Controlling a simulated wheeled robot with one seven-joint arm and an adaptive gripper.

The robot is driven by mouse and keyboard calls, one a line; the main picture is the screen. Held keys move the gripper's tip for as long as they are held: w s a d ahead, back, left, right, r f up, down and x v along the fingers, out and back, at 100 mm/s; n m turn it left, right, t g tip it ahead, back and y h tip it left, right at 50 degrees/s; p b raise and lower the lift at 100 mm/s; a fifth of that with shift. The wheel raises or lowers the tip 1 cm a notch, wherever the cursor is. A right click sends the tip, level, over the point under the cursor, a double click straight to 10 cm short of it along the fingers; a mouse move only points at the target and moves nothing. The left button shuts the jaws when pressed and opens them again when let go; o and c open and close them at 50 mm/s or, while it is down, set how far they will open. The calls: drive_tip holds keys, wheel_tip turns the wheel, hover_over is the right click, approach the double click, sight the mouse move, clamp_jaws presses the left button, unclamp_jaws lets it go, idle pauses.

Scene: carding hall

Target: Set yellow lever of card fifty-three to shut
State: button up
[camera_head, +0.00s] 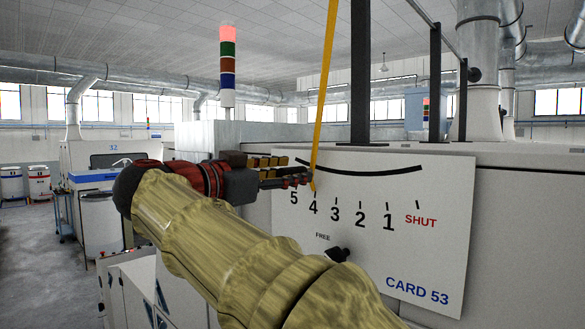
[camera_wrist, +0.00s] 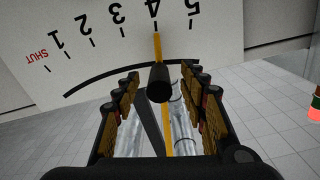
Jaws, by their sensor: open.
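The yellow lever (camera_head: 323,95) of card 53 stands nearly upright, its lower end at the 4 mark on the white scale plate (camera_head: 440,240). The plate reads 5, 4, 3, 2, 1 and SHUT from left to right. My gripper (camera_head: 288,172) is open at the plate's upper left, its fingers close to the lever. In the wrist view, which shows the plate upside down, the lever (camera_wrist: 157,48) and a black cylindrical piece (camera_wrist: 160,84) appear between the two spread fingers. I cannot tell whether either finger touches the lever.
A small black knob (camera_head: 339,254) marked FREE sits low on the plate. A signal tower (camera_head: 227,65) with its red top lit rises behind my gripper. Black uprights (camera_head: 361,75) stand behind the plate.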

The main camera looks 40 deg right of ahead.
drive_tip(key=shift+d, duration=0.65)
drive_tip(key=c, duration=0.3)
drive_tip(key=c, duration=0.8)
clamp_jaws()
